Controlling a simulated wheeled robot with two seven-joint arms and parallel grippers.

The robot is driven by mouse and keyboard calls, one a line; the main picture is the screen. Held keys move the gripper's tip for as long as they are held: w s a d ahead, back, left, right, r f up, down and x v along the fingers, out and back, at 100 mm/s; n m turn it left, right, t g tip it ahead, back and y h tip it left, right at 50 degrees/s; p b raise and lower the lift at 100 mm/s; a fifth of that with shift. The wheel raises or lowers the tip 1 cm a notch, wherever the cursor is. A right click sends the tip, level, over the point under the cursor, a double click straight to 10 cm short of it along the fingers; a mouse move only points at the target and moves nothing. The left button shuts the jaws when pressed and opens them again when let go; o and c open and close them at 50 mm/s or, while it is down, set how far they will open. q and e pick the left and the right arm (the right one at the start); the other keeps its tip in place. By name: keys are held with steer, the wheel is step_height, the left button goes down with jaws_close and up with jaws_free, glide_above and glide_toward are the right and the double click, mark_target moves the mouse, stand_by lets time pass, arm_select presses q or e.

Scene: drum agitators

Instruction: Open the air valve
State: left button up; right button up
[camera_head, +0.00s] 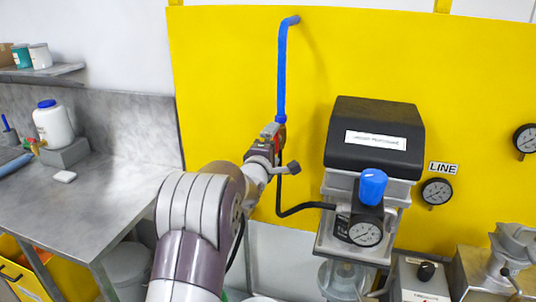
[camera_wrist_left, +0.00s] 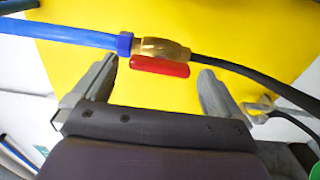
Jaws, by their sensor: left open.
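The air valve (camera_wrist_left: 165,48) has a brass body between a blue pipe (camera_wrist_left: 70,35) and a black hose (camera_wrist_left: 250,72). Its red handle (camera_wrist_left: 160,67) lies roughly parallel to the pipe line in the left wrist view. In the head view the valve is mostly hidden by my gripper; a bit of red handle (camera_head: 279,140) shows below the blue pipe (camera_head: 282,75). My left gripper (camera_head: 274,134) is open at the valve. In the left wrist view its fingers (camera_wrist_left: 156,68) stand on either side of the red handle; I cannot tell whether they touch it. My right gripper is not in view.
A yellow panel (camera_head: 230,60) stands behind the valve. To the right are a black-covered unit (camera_head: 375,115), a blue knob (camera_head: 372,187) and a gauge (camera_head: 365,233). A grey bench (camera_head: 110,205) with a white bottle (camera_head: 54,127) is at the left.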

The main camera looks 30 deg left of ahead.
arm_select(q)
steer(key=b+v, duration=0.3)
steer(key=v, duration=0.9)
stand_by(1.7)
